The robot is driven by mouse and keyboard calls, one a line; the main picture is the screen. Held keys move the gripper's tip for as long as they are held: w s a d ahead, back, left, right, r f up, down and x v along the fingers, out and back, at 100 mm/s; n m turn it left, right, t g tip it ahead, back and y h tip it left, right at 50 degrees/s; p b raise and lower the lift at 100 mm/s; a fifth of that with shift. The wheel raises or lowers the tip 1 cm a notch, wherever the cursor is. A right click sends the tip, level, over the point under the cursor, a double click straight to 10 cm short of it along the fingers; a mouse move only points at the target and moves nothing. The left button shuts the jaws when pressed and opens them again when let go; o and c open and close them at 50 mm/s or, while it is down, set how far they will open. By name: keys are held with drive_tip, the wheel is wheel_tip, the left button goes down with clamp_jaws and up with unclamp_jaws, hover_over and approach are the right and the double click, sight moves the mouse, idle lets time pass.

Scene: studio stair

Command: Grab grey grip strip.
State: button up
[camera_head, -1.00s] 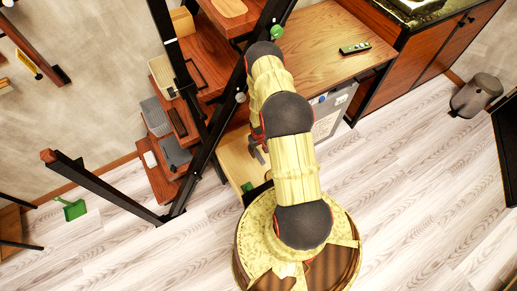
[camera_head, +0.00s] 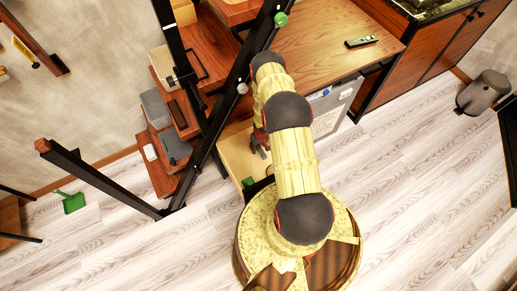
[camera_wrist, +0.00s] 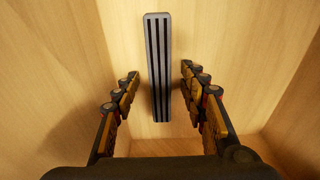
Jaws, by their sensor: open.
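The grey grip strip (camera_wrist: 158,70) is a long narrow bar with dark lengthwise stripes. In the wrist view it lies lengthwise on pale wood, near the middle. My gripper (camera_wrist: 159,75) is open, with one finger on each side of the strip's lower half. Gaps show between the fingers and the strip, and nothing is held. In the head view my gripper (camera_head: 262,148) is partly hidden by my arm, low over a pale wooden box (camera_head: 236,158). The strip cannot be made out in the head view.
In the wrist view, pale wooden walls (camera_wrist: 285,60) stand close around my gripper. In the head view, the dark stair rail (camera_head: 215,125) and reddish steps are just left of my arm. A wooden desk (camera_head: 325,45) is behind. Open floor (camera_head: 420,190) lies to the right.

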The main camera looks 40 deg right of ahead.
drive_tip(key=shift+c, duration=0.7)
clamp_jaws()
